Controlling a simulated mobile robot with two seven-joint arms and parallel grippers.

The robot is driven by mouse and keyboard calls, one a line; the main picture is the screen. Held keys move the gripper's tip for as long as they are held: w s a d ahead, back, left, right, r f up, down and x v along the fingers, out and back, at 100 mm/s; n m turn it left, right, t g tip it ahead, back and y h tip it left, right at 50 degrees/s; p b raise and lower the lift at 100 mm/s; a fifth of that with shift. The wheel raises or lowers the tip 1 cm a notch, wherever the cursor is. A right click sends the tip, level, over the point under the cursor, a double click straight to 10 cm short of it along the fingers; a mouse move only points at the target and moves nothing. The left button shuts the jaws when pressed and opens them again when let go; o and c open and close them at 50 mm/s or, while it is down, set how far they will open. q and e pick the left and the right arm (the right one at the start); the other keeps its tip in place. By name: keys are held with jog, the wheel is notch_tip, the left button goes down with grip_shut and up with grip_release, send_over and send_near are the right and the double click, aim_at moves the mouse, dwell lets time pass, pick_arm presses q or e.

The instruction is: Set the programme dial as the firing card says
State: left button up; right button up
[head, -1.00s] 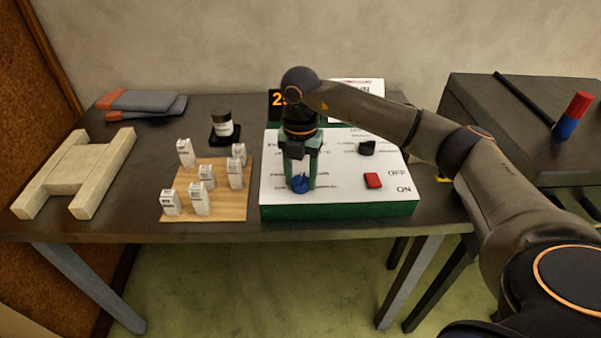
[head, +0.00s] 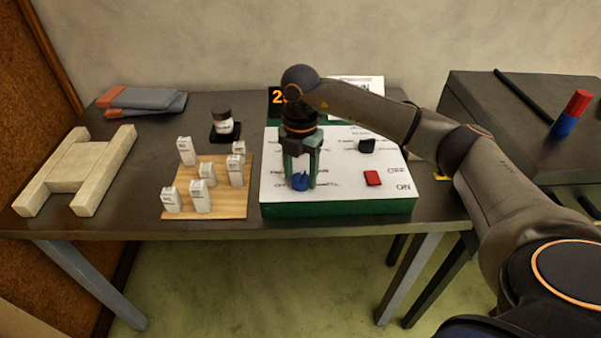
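The white-topped control panel with green sides (head: 340,208) lies on the table. A round blue knob (head: 300,182) sits near its front left. My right gripper (head: 300,183) points down over this knob, with a green finger on each side. I cannot tell whether the fingers press on it. The knob's pointer and the scale marks around it are hidden or too small to read. A white card with print (head: 367,83) stands behind the panel, partly covered by my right arm, its text unreadable. My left gripper is not in view.
A dark display (head: 277,100) shows an orange 2, the rest hidden. The panel also bears a black knob (head: 367,146) and a red switch (head: 372,178) beside OFF and ON. Several white labelled pieces stand on a wooden board (head: 237,207).

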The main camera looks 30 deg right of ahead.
aim_at(300, 175)
jog(key=o, duration=0.3)
notch_tip(300, 175, up, 12)
jog(key=shift+r, duration=0.25)
dwell(0.3)
jog(key=shift+a, duration=0.1)
dwell(0.4)
